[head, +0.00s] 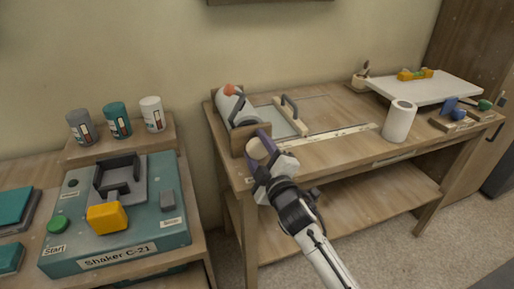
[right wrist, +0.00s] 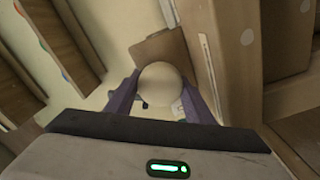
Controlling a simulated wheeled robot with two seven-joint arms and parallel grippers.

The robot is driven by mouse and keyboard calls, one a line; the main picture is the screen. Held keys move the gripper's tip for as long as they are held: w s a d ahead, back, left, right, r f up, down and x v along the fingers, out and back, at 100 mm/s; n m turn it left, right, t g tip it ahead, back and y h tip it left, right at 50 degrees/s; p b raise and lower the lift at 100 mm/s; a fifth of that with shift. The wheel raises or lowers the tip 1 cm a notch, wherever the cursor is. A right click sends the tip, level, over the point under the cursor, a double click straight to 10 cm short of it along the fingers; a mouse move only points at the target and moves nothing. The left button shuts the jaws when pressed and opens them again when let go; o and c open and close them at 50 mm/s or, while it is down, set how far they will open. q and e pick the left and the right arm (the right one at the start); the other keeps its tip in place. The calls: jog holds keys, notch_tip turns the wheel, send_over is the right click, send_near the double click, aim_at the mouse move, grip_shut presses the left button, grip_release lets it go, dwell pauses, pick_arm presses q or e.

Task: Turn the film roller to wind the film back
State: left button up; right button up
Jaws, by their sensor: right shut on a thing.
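The film roller (head: 237,108) is a white roll with an orange end, lying between wooden end brackets at the left end of the wooden bench. A round cream knob (head: 255,149) sits at its near end, in front of the near bracket (head: 240,137). My right gripper (head: 260,152) has its purple fingers on either side of the knob and is shut on it. The right wrist view shows the knob (right wrist: 162,88) between the two fingers. A pale sheet lies on the bench beside the roller, with a wooden bar with a dark handle (head: 290,112) across it. My left gripper is out of view.
A white cylinder (head: 399,120) stands right of the bar. A white board (head: 430,87) and small blocks are at the bench's right end. At the left, a teal shaker (head: 150,225) and several small cans occupy another table. A gap separates the tables.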

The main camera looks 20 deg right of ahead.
dwell(0.4)
jog(key=o, duration=1)
jog(key=s, duration=1)
jog(key=shift+s+d, duration=0.15)
